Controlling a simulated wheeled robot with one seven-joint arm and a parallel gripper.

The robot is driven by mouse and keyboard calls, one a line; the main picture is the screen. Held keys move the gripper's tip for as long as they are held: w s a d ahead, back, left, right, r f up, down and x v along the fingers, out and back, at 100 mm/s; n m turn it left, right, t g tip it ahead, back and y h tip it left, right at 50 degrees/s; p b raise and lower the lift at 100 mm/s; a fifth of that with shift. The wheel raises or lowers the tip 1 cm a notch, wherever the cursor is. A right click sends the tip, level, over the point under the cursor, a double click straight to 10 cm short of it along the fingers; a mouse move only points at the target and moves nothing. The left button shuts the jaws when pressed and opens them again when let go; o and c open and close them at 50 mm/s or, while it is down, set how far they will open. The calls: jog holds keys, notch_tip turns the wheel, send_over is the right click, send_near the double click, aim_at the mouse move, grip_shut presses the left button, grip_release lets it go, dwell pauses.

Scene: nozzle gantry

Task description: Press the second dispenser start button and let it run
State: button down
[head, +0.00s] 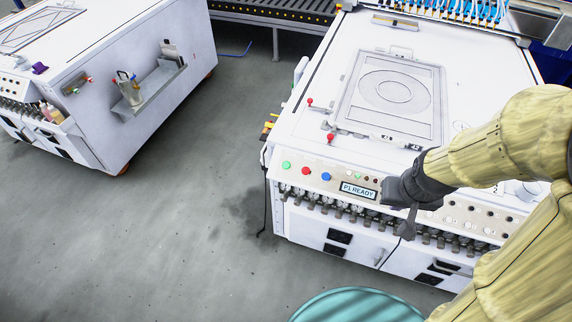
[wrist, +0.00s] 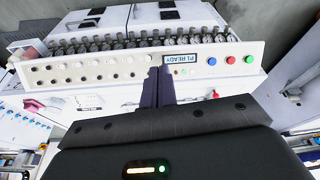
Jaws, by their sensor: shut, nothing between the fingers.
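The white machine's front control panel (head: 345,184) carries a green button (head: 286,165), a red button (head: 306,171) and a blue button (head: 326,177) at its left. Beside them a display (head: 359,189) reads "P1 READY". The wrist view shows the panel upside down, with the green button (wrist: 249,59) at far right and the display (wrist: 182,59) near the fingertips. My gripper (head: 408,226) is shut and empty, just right of the display in the head view. Its fingertips (wrist: 160,72) overlap the panel; contact is unclear. No readable label marks the second dispenser's start button.
Gauges and valves (head: 340,211) line the front below the panel. Red-knobbed levers (head: 330,138) stand on the top. A teal round object (head: 358,306) is at the bottom edge. A second white machine (head: 110,80) stands left, with clear floor (head: 170,215) between.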

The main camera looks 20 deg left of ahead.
jog(key=w+a+f+n+t+y, duration=0.2)
jog(key=w+a+f+n, duration=0.15)
jog(key=w+a, duration=0.45)
jog(key=n+t+y+p, duration=0.1)
jog(key=n+t+y, duration=0.1)
jog(key=y, duration=0.2)
send_near(284, 167)
jog(key=s+d+r, duration=0.2)
jog(key=d+r, duration=0.3)
jog(key=r, duration=0.1)
jog(key=a+f+t+y, duration=0.2)
jog(key=a, duration=0.7)
jog(key=shift+t+p, duration=0.3)
jog(key=shift+p, duration=0.15)
jog(key=w+f+b, duration=0.1)
jog(key=f, duration=0.1)
jog(key=w+f+b, duration=0.1)
jog(key=f+b, duration=0.1)
jog(key=w+f+b, duration=0.1)
jog(key=w+f, duration=0.1)
jog(key=shift+w, duration=0.1)
jog(key=shift+w+f+b, duration=0.2)
jog(key=shift+f+b, duration=0.1)
jog(key=shift+b, duration=0.2)
jog(key=shift+w+d+f, duration=0.3)
jog(key=shift+w+d, duration=0.05)
jog(key=shift+w, duration=0.1)
